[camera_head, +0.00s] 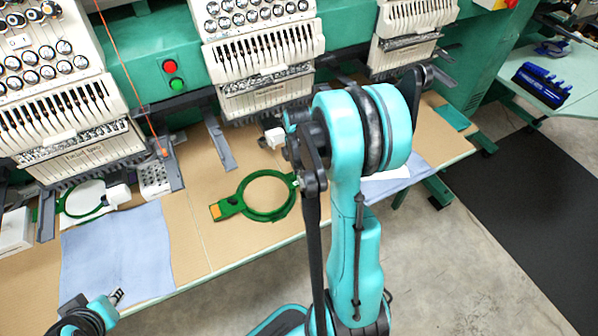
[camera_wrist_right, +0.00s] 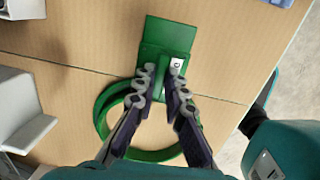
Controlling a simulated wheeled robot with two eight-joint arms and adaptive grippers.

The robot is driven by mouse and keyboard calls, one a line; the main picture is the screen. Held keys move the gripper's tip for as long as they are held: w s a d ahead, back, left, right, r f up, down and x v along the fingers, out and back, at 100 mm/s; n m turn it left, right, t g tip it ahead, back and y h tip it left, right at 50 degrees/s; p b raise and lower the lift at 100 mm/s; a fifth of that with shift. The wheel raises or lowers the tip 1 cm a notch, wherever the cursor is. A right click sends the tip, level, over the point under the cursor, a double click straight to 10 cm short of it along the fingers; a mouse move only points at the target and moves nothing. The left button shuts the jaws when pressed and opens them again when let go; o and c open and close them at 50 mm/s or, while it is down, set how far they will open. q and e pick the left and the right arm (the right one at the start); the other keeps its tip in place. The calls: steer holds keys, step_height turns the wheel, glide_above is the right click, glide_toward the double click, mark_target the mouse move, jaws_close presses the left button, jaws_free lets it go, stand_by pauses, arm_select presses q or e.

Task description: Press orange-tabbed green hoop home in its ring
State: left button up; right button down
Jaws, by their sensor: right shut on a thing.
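The green hoop (camera_head: 268,213) lies on the tan table in the head view, its orange tab (camera_head: 215,211) at the left. In the right wrist view, a green ring (camera_wrist_right: 103,110) lies below a green block (camera_wrist_right: 168,35) with a small white label. My right gripper (camera_wrist_right: 160,88) is shut at the near side of this block, where it meets the ring. Its fingers cover part of the ring, and the orange tab is out of that view. The ring and hoop overlap; I cannot tell how deep the hoop sits. My left gripper (camera_head: 116,296) is at the lower left, away from the hoop.
Embroidery machine heads (camera_head: 262,60) line the back, with grey arms reaching over the table. A blue cloth (camera_head: 118,255) and another green hoop (camera_head: 68,207) lie at the left. The table's front edge is close to the hoop, with open floor beyond.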

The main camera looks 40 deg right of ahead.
steer(key=c, duration=1.5)
jaws_free()
steer(key=shift+r, duration=0.1)
step_height(320, 180, up, 12)
steer(key=shift+s+a, duration=0.3)
steer(key=shift+a, duration=0.05)
